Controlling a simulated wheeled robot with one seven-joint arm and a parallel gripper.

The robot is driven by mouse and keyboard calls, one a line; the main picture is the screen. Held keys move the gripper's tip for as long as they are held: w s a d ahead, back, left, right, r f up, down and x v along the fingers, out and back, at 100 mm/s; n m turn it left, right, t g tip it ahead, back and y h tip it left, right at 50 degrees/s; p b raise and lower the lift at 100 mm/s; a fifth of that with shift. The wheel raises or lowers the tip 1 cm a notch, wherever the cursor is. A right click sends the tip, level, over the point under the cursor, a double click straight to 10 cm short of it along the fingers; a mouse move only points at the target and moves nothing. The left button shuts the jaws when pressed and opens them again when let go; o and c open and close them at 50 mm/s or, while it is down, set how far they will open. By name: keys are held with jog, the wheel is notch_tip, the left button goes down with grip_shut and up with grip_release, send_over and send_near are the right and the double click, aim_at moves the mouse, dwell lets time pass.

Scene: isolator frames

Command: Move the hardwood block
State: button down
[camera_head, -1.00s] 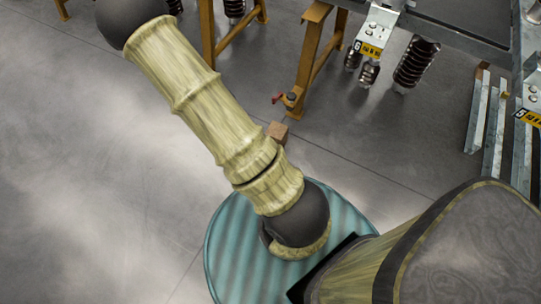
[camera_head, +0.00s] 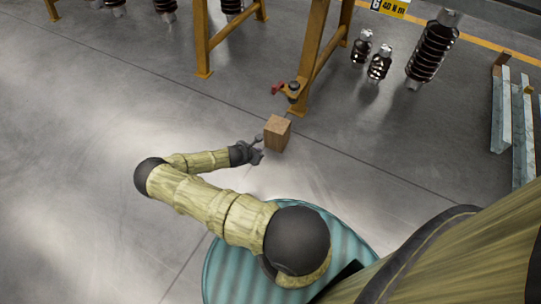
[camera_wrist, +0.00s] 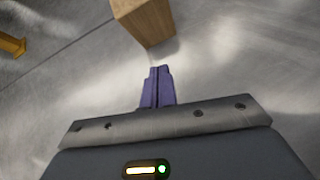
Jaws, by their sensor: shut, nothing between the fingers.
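The hardwood block (camera_head: 277,133) is a brown wooden box standing on the grey floor, near the foot of a yellow frame leg. It also shows at the top of the wrist view (camera_wrist: 146,20), partly cut off by the picture's edge. My gripper (camera_head: 259,149) is just left of the block in the head view. In the wrist view its purple fingers (camera_wrist: 160,72) are shut together with nothing between them, and they point towards the block. A strip of floor shows between the fingertips and the block, so they look apart.
A yellow frame leg (camera_head: 314,58) stands just behind the block, with a red-handled fitting (camera_head: 286,90) on it. Dark ribbed insulators (camera_head: 432,50) stand at the upper right. Grey metal channels (camera_head: 508,125) stand at the right. The floor left of the block is clear.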

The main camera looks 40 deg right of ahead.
aim_at(273, 145)
jog(key=f, duration=0.1)
jog(key=f+n+b, duration=0.1)
jog(key=f, duration=0.1)
jog(key=f+n, duration=0.1)
jog(key=f, duration=0.1)
jog(key=shift+d+f+t, duration=0.1)
jog(key=shift+d+t, duration=0.2)
jog(key=shift+d, duration=0.1)
jog(key=b+x, duration=0.7)
jog(key=x, duration=0.3)
jog(key=shift+d+f, duration=0.15)
jog(key=shift+f, duration=0.15)
jog(key=shift+w+d+r+b, duration=0.1)
jog(key=shift+w+d+b, duration=0.15)
jog(key=shift+d+b, duration=0.25)
jog(key=shift+w+d+b, duration=0.3)
jog(key=shift+d, duration=0.3)
jog(key=shift+w+d+r+b, duration=0.15)
jog(key=shift+w+d+b, duration=0.15)
jog(key=shift+d, duration=0.35)
jog(key=shift+r, duration=0.1)
